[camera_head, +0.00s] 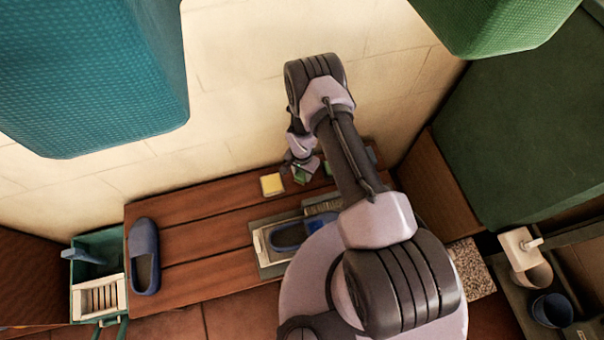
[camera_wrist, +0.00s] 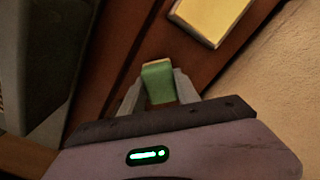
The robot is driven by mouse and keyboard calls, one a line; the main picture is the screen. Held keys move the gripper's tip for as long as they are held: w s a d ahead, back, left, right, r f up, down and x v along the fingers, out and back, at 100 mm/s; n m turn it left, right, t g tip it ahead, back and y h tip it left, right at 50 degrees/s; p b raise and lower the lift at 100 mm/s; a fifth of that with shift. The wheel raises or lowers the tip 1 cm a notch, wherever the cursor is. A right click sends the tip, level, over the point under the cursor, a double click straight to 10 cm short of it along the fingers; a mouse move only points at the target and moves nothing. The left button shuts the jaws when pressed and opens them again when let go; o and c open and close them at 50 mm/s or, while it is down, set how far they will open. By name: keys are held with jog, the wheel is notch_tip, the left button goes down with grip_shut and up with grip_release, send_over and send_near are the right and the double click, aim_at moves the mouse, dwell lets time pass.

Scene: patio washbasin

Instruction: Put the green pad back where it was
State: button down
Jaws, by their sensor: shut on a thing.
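My gripper (camera_head: 302,170) is over the back part of the slatted wooden bench (camera_head: 205,222), near the pale wall. In the wrist view my gripper (camera_wrist: 158,92) is shut on the green pad (camera_wrist: 158,80), which sticks out between the fingertips. The green pad also shows as a small patch in the head view (camera_head: 300,177), partly hidden by the gripper. A yellow pad (camera_head: 272,184) lies on the bench just left of the gripper; it also shows in the wrist view (camera_wrist: 212,16). I cannot tell whether the green pad touches the bench.
A blue slipper (camera_head: 144,262) lies at the bench's left end, beside a teal crate (camera_head: 102,244). A tray (camera_head: 262,262) with another blue slipper (camera_head: 290,236) is partly behind my arm. Another small green patch (camera_head: 328,168) shows right of the gripper. Bench boards left of the yellow pad are clear.

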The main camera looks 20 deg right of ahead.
aim_at(302, 173)
jog(key=shift+f, duration=0.15)
jog(key=c, duration=0.9)
grip_release()
notch_tip(302, 173, up, 12)
jog(key=p, duration=0.5)
